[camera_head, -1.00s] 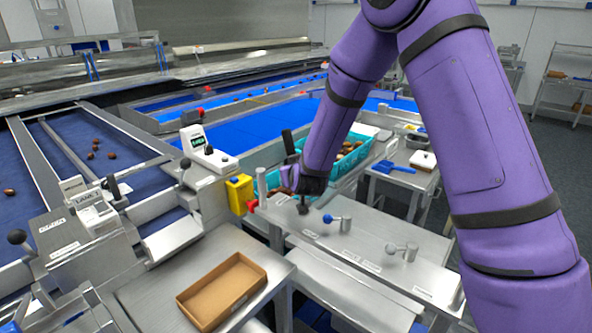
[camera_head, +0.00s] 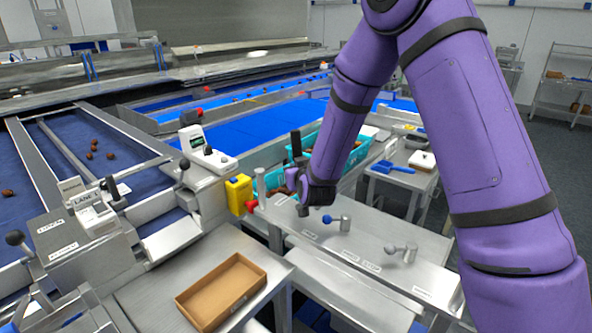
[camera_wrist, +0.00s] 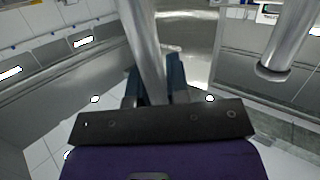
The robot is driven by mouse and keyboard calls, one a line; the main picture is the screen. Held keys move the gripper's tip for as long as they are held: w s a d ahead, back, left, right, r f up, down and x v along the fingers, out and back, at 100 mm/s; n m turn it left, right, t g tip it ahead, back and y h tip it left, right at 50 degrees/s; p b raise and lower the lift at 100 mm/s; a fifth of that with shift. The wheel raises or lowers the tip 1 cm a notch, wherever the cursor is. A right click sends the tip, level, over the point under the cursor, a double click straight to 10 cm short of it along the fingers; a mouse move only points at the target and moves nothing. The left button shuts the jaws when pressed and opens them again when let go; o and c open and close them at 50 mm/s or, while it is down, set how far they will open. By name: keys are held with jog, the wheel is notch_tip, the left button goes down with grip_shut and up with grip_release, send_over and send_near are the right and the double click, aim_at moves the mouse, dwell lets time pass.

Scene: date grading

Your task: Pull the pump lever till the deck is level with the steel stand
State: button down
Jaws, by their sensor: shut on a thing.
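My gripper (camera_head: 306,190) is low over the far left end of a labelled steel bench, its fingers mostly hidden by my wrist in the head view. In the wrist view my gripper (camera_wrist: 155,88) is shut around a bare steel rod, the pump lever (camera_wrist: 143,45), which passes between the two fingers. In the head view an upright black grip (camera_head: 296,145) shows just above my gripper, apparently the lever's top. A steel stand (camera_head: 388,182) is behind and right. The deck cannot be made out clearly; my arm covers that area, so its height against the stand cannot be told.
A teal crate of dates (camera_head: 357,153) is partly behind my arm. The labelled bench (camera_head: 385,285) carries a blue-knobbed lever (camera_head: 343,222) and a grey-knobbed lever (camera_head: 402,250). A yellow box (camera_head: 239,192) is close left. A cardboard tray (camera_head: 263,272) lies front left.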

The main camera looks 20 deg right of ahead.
jog(key=shift+s+d+r+m+t, duration=0.1)
jog(key=shift+s+d+m+t, duration=0.1)
jog(key=shift+s+t, duration=0.2)
jog(key=shift+s+d+m+t, duration=0.2)
jog(key=shift+s+t, duration=0.1)
jog(key=shift+s, duration=0.2)
jog(key=shift+s+d+y, duration=0.15)
jog(key=shift+s+y, duration=0.05)
jog(key=shift+y, duration=0.1)
jog(key=c, duration=1)
grip_release()
jog(key=shift+d, duration=0.1)
